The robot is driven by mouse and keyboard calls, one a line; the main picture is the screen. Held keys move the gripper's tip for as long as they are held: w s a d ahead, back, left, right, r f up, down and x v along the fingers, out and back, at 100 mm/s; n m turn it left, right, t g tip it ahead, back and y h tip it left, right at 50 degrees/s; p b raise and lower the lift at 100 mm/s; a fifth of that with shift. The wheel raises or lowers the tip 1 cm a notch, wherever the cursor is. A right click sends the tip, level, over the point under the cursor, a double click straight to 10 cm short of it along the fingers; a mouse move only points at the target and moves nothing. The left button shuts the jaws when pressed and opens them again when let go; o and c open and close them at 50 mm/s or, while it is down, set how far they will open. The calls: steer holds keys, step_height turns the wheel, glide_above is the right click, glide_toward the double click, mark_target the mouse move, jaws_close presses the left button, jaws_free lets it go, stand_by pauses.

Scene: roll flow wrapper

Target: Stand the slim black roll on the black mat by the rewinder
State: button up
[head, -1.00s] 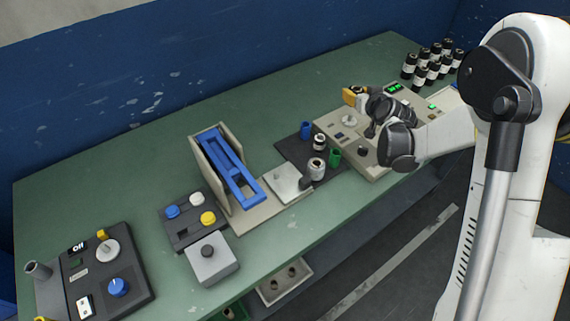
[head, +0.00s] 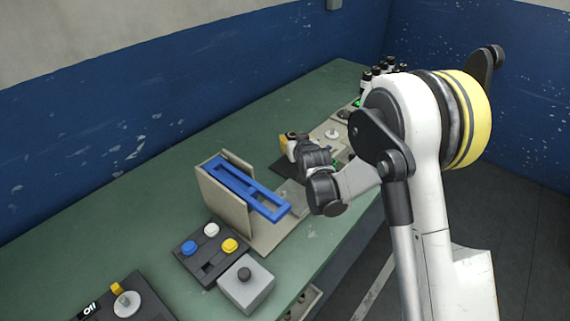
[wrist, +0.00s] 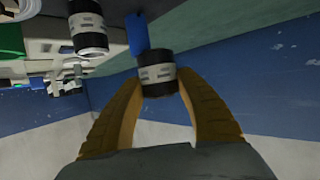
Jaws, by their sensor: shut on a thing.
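My gripper (wrist: 158,100) has its yellow fingers closed around a black roll (wrist: 158,76) with a pale label band, in the wrist view. In the head view my gripper (head: 288,145) is above the black mat (head: 284,172), and the roll's dark top shows just beyond the yellow finger. Much of the mat is hidden by my arm. A second roll (wrist: 88,38), black with a white band, shows to the left of the held roll in the wrist view. I cannot tell which machine is the rewinder.
A blue cylinder (wrist: 137,34) shows close to the held roll, and a green one (wrist: 11,38) is at the left edge. The blue frame (head: 235,188) stands left of my arm. Several dark rolls (head: 377,72) stand at the far end. The green bench behind is clear.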

steer(key=s+a+f, duration=0.1)
steer(key=s+a+f+b, duration=0.1)
steer(key=a, duration=0.1)
steer(key=shift+f, duration=0.15)
step_height(320, 180, down, 4)
steer(key=shift+a+f+b, duration=0.1)
steer(key=shift+b, duration=1)
steer(key=o, duration=1.1)
steer(key=shift+o, duration=0.2)
